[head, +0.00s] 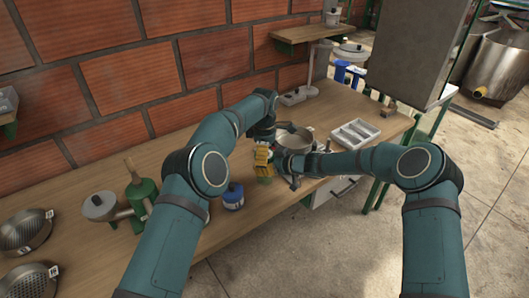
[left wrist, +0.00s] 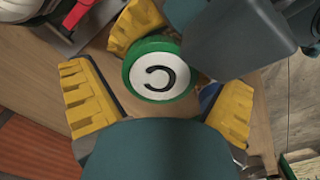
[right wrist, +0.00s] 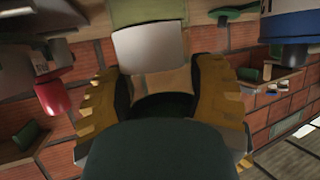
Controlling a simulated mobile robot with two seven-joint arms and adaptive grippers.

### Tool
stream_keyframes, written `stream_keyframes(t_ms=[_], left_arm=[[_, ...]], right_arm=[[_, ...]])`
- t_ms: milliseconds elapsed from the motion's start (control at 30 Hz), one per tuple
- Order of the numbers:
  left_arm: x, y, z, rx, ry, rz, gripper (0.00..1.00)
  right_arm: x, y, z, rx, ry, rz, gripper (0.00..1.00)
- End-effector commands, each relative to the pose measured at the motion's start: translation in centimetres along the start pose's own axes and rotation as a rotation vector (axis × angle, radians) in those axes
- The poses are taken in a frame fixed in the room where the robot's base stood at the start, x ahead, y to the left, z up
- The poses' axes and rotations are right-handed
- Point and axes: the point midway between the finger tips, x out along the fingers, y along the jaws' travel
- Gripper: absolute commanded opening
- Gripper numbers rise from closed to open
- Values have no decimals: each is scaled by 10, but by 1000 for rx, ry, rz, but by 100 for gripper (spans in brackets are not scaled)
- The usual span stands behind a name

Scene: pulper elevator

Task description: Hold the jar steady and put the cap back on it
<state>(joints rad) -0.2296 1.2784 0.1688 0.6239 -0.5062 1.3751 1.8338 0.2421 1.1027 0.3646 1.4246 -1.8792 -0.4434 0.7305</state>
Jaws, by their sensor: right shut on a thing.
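A round cap (left wrist: 160,72) with a green rim and a white face marked with a dark C faces the camera in the left wrist view. My left gripper (head: 262,160) points down there, its yellow fingers spread apart on both sides of the cap. My right gripper (right wrist: 152,78) comes in from the side and is shut on the jar, whose white band and green part (right wrist: 150,45) show between its fingers. In the head view only a little green of the jar (head: 265,180) shows below the yellow fingers. Whether the cap sits fully down on the jar is hidden.
A blue jar (head: 233,196) stands close by on the workbench (head: 75,180). A pot (head: 296,140) and a grey compartment tray (head: 355,134) are behind and to the right. A green bottle (head: 141,190), a lidded pan (head: 100,206) and sieves (head: 25,230) stand left.

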Motion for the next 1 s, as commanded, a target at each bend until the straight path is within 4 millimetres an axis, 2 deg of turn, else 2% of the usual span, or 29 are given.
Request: stream_keyframes(t_ms=[33, 100, 200, 467, 800, 1000], left_arm=[[0, 0, 0, 0, 0, 0, 79], [0, 0, 0, 0, 0, 0, 54], [0, 0, 0, 0, 0, 0, 22], [0, 0, 0, 35, 1, 0, 22], [1, 0, 0, 475, 0, 1, 22], [1, 0, 0, 570, -1, 0, 22]], right_arm=[[0, 0, -1, 0, 1, 0, 0], [0, 0, -1, 0, 1, 0, 0], [0, 0, -1, 0, 1, 0, 0], [0, 0, -2, -1, 2, 0, 0], [0, 0, -2, -2, 3, -1, 0], [0, 0, -2, -2, 4, 0, 0]])
